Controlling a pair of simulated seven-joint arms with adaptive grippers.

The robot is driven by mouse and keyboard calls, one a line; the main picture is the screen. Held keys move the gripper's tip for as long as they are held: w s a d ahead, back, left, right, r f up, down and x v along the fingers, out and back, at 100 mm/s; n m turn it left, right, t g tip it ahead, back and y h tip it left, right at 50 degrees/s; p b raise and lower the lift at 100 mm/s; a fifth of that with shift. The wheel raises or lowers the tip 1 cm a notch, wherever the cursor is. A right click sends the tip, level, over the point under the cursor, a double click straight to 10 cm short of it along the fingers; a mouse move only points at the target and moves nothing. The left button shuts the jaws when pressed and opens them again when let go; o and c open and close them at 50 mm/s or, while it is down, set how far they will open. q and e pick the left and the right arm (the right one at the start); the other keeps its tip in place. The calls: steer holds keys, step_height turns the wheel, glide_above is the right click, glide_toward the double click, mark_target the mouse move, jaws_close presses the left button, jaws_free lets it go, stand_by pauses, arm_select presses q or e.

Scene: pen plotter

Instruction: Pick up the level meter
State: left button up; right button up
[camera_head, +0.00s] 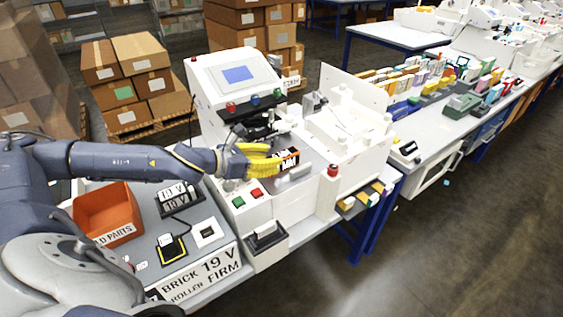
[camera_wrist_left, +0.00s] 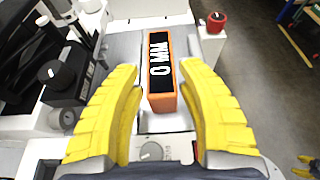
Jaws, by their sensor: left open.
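An orange-cased block with a black face and white letters, "0 MM", which I take as the level meter (camera_wrist_left: 162,75), stands on the grey bed of the white machine. It also shows in the head view (camera_head: 291,158), partly hidden by the yellow fingers. My left gripper (camera_head: 277,158) reaches in from the left at the machine. In the wrist view its yellow fingers (camera_wrist_left: 160,72) are spread on either side of the block, with gaps between. Two small yellow shapes at the lower right of the wrist view may be my right gripper (camera_wrist_left: 304,166); its jaws are unclear.
The machine has a screen (camera_head: 237,74), a red knob (camera_head: 333,169) and a white box-like unit (camera_head: 345,125) close by. An orange bin (camera_head: 104,211) stands on the bench at left. Dark parts (camera_wrist_left: 62,80) crowd the left of the wrist view.

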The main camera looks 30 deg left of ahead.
mark_target(284, 159)
arm_select(q)
steer(key=shift+x, duration=2.8)
steer(key=shift+s+f, duration=0.1)
steer(key=shift+f, duration=0.05)
jaws_close()
